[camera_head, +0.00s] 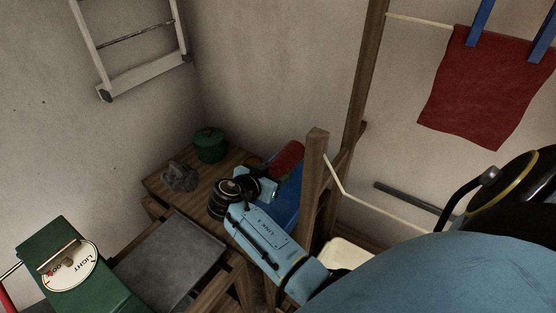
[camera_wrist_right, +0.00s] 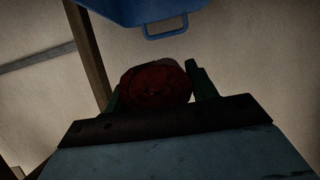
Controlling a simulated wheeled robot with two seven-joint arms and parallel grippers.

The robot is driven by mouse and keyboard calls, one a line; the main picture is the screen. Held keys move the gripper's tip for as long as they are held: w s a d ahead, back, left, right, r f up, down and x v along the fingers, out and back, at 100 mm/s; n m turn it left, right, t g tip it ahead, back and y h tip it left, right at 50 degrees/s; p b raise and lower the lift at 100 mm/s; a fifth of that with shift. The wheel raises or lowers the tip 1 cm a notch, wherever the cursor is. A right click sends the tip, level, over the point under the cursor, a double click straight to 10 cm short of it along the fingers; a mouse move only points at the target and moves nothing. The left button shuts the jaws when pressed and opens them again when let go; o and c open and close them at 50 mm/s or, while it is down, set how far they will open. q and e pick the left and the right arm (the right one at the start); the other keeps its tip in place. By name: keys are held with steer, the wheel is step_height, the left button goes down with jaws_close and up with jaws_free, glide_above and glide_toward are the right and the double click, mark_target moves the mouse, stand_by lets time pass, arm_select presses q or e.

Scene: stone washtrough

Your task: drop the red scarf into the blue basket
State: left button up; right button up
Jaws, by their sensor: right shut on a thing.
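The red scarf, a dark red roll (camera_head: 288,157), is held in my right gripper (camera_head: 269,184). In the right wrist view the scarf (camera_wrist_right: 155,84) sits between the two dark green fingers of the gripper (camera_wrist_right: 156,90), which are shut on it. The blue basket (camera_head: 287,205) stands beside and partly behind my right wrist, on or by the wooden table; my arm and a wooden post hide part of it. In the wrist view its blue wall and handle (camera_wrist_right: 166,27) show just beyond the scarf. The scarf looks close to the basket's rim; I cannot tell whether it is over the opening. My left gripper is not in view.
A wooden post (camera_head: 315,190) stands right of the basket. A green pot (camera_head: 209,145) and a grey lump (camera_head: 179,177) sit on the wooden table (camera_head: 160,184). A green scale (camera_head: 72,262) is at left. A red cloth (camera_head: 485,90) hangs from a line by blue pegs.

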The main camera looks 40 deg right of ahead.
steer(key=shift+f, duration=0.55)
steer(key=o, duration=1.2)
steer(key=shift+o, duration=0.2)
steer(key=b+v, duration=0.2)
steer(key=v, duration=1.1)
steer(key=shift+a, duration=0.2)
steer(key=shift+r, duration=0.15)
